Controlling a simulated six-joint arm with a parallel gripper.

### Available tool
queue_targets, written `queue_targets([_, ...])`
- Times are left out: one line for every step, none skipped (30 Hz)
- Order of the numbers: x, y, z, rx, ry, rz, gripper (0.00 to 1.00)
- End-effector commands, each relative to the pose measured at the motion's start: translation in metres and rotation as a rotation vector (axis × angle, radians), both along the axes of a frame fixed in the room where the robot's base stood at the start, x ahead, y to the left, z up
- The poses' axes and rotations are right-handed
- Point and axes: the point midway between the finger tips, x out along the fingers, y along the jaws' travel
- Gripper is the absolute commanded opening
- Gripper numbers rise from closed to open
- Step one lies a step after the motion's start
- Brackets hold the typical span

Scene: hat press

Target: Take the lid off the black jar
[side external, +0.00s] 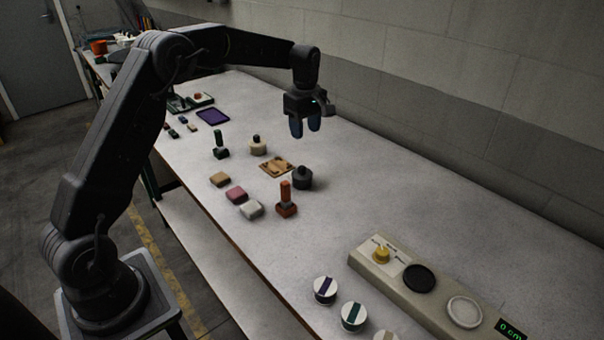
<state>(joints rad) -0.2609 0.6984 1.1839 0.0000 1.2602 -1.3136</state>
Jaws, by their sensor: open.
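The black jar (302,180) stands upright on the table near the middle of the side external view. A small dark knob-like lid (303,169) sits on its top. My gripper (305,128) points down above the table, higher than the jar and apart from it.
A wooden piece (277,167) lies just left of the jar, and a cream jar (258,147) stands behind it. An orange-handled stamp (286,202) stands in front. A beige panel (420,281) and several white round pots are at the right front. The table right of the jar is clear.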

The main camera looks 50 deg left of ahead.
Motion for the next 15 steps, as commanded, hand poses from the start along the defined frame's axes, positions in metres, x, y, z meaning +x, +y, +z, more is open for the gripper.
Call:
queue_targets([-0.001, 0.000, -0.009, -0.001, 0.003, 0.000, 0.49])
queue_targets([-0.001, 0.000, -0.014, -0.001, 0.004, 0.000, 0.49])
queue_targets([-0.001, 0.000, -0.023, -0.001, 0.005, -0.001, 0.49])
queue_targets([-0.001, 0.000, -0.029, -0.001, 0.005, -0.001, 0.49])
queue_targets([-0.001, 0.000, -0.035, -0.001, 0.004, -0.001, 0.49])
queue_targets([-0.001, 0.000, -0.043, -0.001, 0.004, -0.002, 0.49])
queue_targets([-0.001, 0.000, -0.048, -0.001, 0.004, -0.002, 0.49])
queue_targets([-0.001, 0.000, -0.053, -0.001, 0.004, -0.002, 0.49])
queue_targets([-0.001, 0.000, -0.060, -0.001, 0.003, -0.002, 0.49])
queue_targets([-0.001, 0.000, -0.064, -0.001, 0.003, -0.002, 0.49])
queue_targets([-0.001, 0.000, -0.067, -0.001, 0.002, -0.002, 0.49])
queue_targets([-0.001, 0.000, -0.071, 0.000, 0.001, -0.003, 0.49])
queue_targets([-0.001, 0.000, -0.073, 0.000, 0.001, -0.003, 0.49])
queue_targets([-0.001, 0.000, -0.075, 0.000, 0.001, -0.003, 0.49])
queue_targets([-0.001, 0.000, -0.077, 0.000, 0.000, -0.003, 0.49])
